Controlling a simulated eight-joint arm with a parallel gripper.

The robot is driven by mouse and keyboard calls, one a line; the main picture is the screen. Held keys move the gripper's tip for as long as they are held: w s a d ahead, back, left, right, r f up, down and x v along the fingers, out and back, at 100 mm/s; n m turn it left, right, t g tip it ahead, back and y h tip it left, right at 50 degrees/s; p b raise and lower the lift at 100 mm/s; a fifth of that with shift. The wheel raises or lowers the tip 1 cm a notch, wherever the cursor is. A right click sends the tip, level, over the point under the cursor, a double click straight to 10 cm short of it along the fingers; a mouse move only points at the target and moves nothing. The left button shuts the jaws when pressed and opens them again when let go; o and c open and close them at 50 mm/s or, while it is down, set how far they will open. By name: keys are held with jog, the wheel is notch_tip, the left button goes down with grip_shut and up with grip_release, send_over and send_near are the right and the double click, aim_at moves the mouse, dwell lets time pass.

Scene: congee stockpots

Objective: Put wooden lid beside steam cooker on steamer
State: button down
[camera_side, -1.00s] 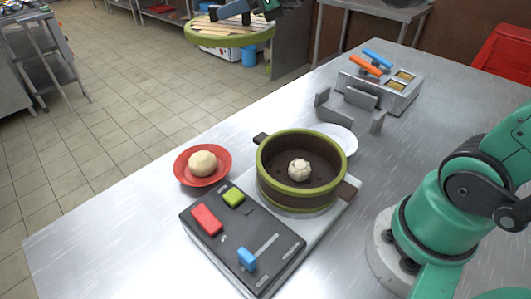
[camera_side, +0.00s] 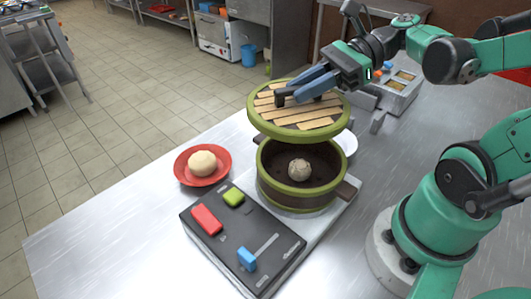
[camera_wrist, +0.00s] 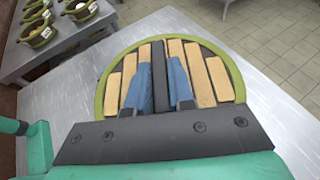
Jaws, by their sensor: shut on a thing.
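The wooden lid (camera_side: 315,122), round with a green rim and pale slats, hangs level in the air above the steamer (camera_side: 290,200). My gripper (camera_side: 288,95) is shut on the lid's dark handle; in the wrist view the blue fingers (camera_wrist: 160,85) close around the dark bar across the slats of the lid (camera_wrist: 222,80). The lid sits a little to the back of the open steamer, with a gap between them. The steamer is a brown pot with green rims on the steam cooker (camera_side: 245,240). A round pale bun (camera_side: 299,169) lies inside it.
A red plate (camera_side: 184,176) with a pale dough ball (camera_side: 203,162) is left of the cooker. A white plate (camera_side: 349,143) is partly hidden behind the steamer. A metal container with compartments (camera_side: 400,92) stands at the back right. The front left table is clear.

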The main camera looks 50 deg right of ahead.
aim_at(311, 131)
jog(key=shift+s+a+f+n+g, duration=0.15)
jog(key=shift+s+n+g, duration=0.25)
jog(key=shift+s, duration=0.45)
jog(key=shift+f, duration=3.25)
jog(key=c, duration=0.7)
grip_release()
